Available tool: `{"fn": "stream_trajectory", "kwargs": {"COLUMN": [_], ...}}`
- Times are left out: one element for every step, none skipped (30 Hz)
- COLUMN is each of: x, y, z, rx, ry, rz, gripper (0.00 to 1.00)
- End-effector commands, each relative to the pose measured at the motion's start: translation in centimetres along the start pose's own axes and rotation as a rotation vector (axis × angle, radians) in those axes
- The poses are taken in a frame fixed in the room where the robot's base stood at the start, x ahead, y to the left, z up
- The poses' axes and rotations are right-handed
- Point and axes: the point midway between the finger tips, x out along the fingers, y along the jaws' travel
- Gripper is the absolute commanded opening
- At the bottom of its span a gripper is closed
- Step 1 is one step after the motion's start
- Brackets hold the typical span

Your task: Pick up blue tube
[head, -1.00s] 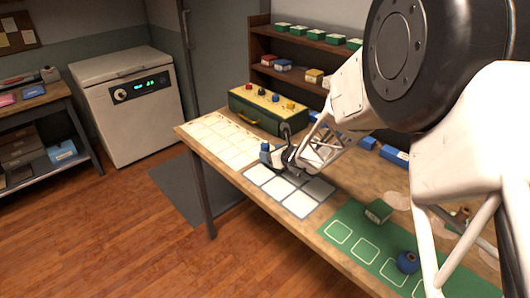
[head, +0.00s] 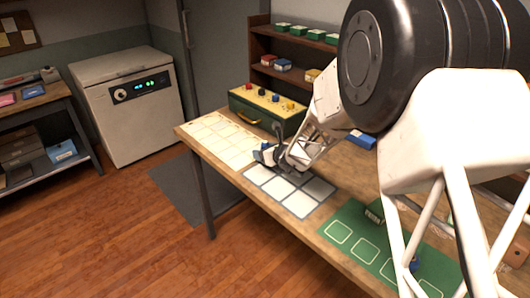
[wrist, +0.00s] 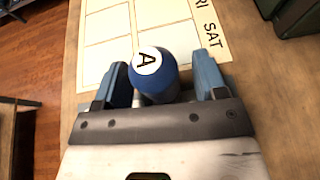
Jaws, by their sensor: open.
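The blue tube (wrist: 160,88) has a round end with a white label marked "A". In the wrist view it sits between the two blue fingers of my gripper (wrist: 162,72). The fingers are open, with a visible gap to the tube on the right side and a narrower one on the left. In the head view my gripper (head: 270,157) is low over the table at the far edge of the white-square mat, and a small blue part shows beside it. The lower part of the tube is hidden.
A calendar sheet (head: 222,137) lies beyond the gripper on the table (head: 334,235). The white-square mat (head: 291,192) and a green mat (head: 345,238) lie nearer. A green case (head: 262,109) stands behind, before a shelf (head: 289,73).

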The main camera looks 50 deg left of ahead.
Motion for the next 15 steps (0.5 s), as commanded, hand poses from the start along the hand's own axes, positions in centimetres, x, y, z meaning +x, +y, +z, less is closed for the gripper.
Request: {"fn": "stream_trajectory", "kwargs": {"x": [-0.01,0.0,-0.01,-0.01,-0.01,-0.01,-0.01,-0.01,-0.01,-0.01,-0.01,-0.01,-0.01,-0.01,-0.01], "y": [0.0,0.0,0.0,0.0,0.0,0.0,0.0,0.0,0.0,0.0,0.0,0.0,0.0,0.0,0.0], "z": [0.0,0.0,0.0,0.0,0.0,0.0,0.0,0.0,0.0,0.0,0.0,0.0,0.0,0.0,0.0], "rx": [0.0,0.0,0.0,0.0,0.0,0.0,0.0,0.0,0.0,0.0,0.0,0.0,0.0,0.0,0.0], "ry": [0.0,0.0,0.0,0.0,0.0,0.0,0.0,0.0,0.0,0.0,0.0,0.0,0.0,0.0,0.0], "rz": [0.0,0.0,0.0,0.0,0.0,0.0,0.0,0.0,0.0,0.0,0.0,0.0,0.0,0.0,0.0], "gripper": [0.65,0.65,0.65,0.65,0.65,0.62,0.57,0.53,0.47,0.42,0.38,0.31,0.27,0.22,0.22]}}
